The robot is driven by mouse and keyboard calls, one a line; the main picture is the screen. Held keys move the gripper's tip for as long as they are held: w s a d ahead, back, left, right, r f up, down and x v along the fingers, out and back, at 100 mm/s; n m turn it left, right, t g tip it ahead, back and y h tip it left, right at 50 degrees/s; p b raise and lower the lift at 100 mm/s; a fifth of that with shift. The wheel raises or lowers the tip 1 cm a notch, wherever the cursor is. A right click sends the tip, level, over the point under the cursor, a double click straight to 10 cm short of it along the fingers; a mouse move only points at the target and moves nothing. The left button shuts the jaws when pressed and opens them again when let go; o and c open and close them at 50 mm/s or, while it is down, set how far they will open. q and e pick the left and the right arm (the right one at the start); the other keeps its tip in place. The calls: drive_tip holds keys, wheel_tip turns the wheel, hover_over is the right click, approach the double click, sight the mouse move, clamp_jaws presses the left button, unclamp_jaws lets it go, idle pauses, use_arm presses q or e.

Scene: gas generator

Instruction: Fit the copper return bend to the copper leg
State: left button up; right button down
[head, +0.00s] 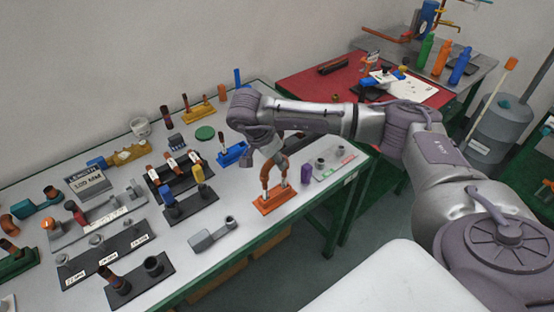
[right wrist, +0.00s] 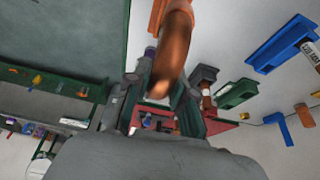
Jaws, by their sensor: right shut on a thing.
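The copper return bend (head: 274,164) hangs below my right gripper (head: 268,146) in the head view, above an orange base (head: 276,202). In the right wrist view the bend (right wrist: 176,42) shows large between the fingers of my right gripper (right wrist: 160,100), which is shut on it. The copper leg (head: 265,192) stands upright on the orange base, just under the bend's lower end. A second upright piece (head: 284,182) stands beside it. The bend's ends look close to these tops; I cannot tell whether they touch or are seated. My left gripper is not in view.
A purple cylinder (head: 306,174) and a grey plate with sockets (head: 335,163) stand right of the orange base. A blue holder (head: 233,153) is behind left. Several fixtures crowd the left.

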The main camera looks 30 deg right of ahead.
sight(263, 169)
drive_tip(key=shift+f+b, duration=1.1)
drive_tip(key=shift+f, duration=0.3)
drive_tip(key=c, duration=0.9)
unclamp_jaws()
drive_tip(key=shift+r, duration=0.1)
drive_tip(key=v, duration=1.2)
